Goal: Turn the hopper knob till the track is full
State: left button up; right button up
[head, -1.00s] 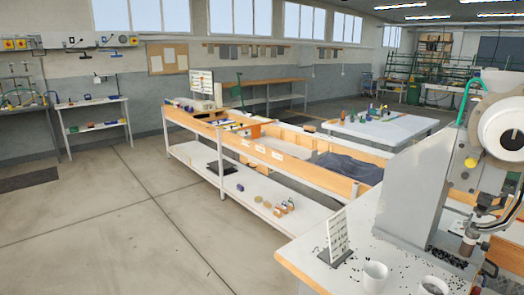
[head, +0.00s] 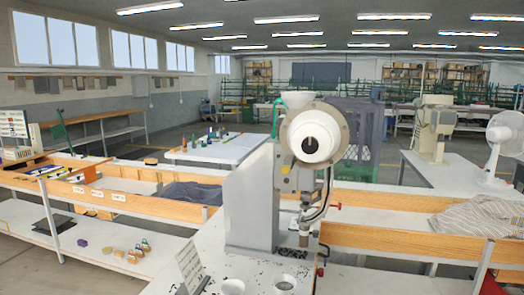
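The eyelet press (head: 255,205) stands on a white table in the middle of the head view. A large white round part (head: 312,140) with a dark centre faces me at its top, and a pale bowl (head: 297,99) sits above it. I cannot tell for sure which part is the hopper knob. A dark curved piece (head: 322,208), possibly the track, runs down the press's right side; how full it is cannot be made out. Neither of my grippers is in view.
A white cup (head: 232,287) and a cup with dark bits (head: 286,282) stand at the table's front, beside a tilted card (head: 190,267). Dark bits lie scattered around the press base. Wooden-edged benches run behind. A white fan (head: 508,135) and another machine (head: 434,125) stand right.

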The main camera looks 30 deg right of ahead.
aim_at(309, 145)
jog(key=z, duration=1.25)
